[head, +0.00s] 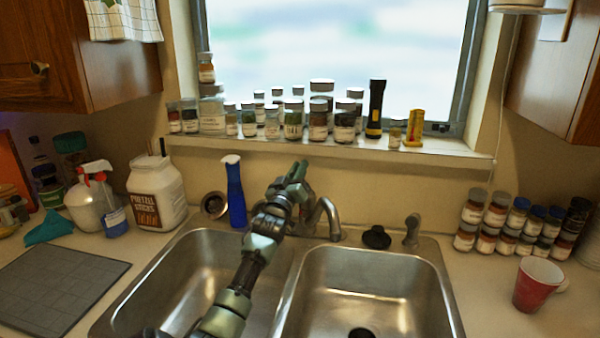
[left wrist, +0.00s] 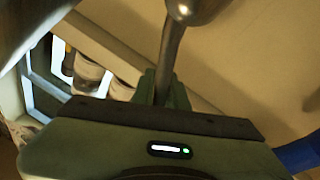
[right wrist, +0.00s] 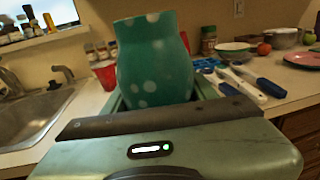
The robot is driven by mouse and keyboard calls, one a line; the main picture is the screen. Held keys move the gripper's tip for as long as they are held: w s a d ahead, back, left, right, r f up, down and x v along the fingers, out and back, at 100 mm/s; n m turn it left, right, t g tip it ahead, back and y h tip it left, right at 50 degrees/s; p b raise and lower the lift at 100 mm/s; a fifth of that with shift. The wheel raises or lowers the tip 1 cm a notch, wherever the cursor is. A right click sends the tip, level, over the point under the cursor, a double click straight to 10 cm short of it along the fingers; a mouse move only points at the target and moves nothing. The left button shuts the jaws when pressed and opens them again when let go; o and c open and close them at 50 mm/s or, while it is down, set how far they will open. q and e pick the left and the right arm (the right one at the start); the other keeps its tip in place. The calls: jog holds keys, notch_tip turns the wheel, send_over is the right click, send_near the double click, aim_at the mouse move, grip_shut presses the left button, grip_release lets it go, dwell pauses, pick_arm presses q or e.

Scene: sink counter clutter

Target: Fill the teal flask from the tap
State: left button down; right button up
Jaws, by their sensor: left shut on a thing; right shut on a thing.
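The teal flask (right wrist: 153,60), with pale dots, stands up between the fingers of my right gripper (right wrist: 155,98), which is shut on it. The flask is out of the head view, and its inside cannot be seen. The curved metal tap (head: 329,210) stands behind the double sink. My left gripper (head: 294,173) is at the tap, just left of the spout. In the left wrist view, it is shut on a thin metal lever (left wrist: 170,50) of the tap. My arm and gripper hide the tap's base and lever in the head view. No water shows at the spout.
The right basin (head: 365,290) is empty. A black stopper (head: 376,237) and a side sprayer (head: 412,230) sit behind it. A red cup (head: 536,284) and stacked jars (head: 490,222) stand at right.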

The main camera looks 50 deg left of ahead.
pick_arm(q)
jog(key=c, duration=1.4)
grip_release()
jog(key=shift+f, duration=0.1)
jog(key=shift+s+d, duration=0.1)
pick_arm(e)
jog(key=shift+r, duration=0.15)
